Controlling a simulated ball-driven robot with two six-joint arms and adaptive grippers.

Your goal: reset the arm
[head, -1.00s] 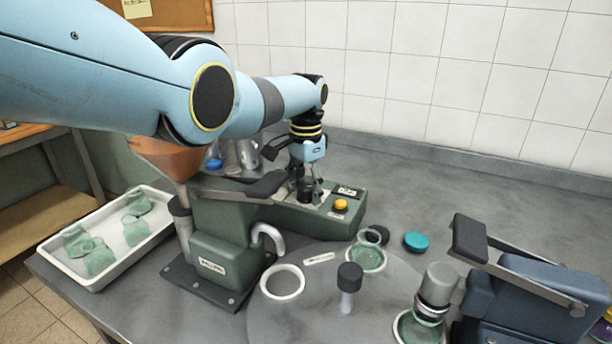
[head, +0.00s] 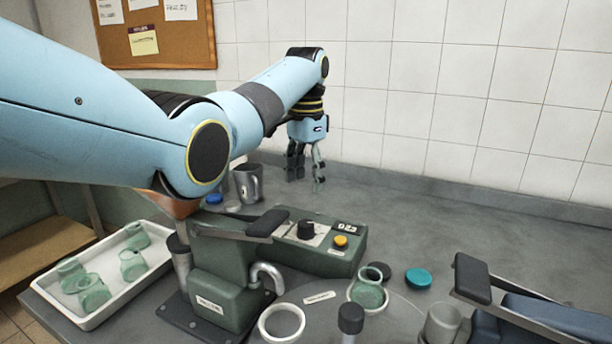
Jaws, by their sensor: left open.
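My left arm reaches in from the left across the picture. My left gripper (head: 306,172) hangs at its end, pointing down, with its fingers apart and nothing between them. It is in the air above the back of the grey counter, in front of the tiled wall. Below it is the green machine (head: 225,295) with a black knob (head: 306,230), a yellow button (head: 340,241) and a small display. The gripper is clear of the knob and touches nothing that I can see. My right gripper is not in view.
A white tray (head: 92,322) with several green glass jars stands at the left. A white ring (head: 282,323), a green jar (head: 368,290) and a teal lid (head: 418,278) are in front. A dark blue machine (head: 540,318) is at the right. The back right counter is bare.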

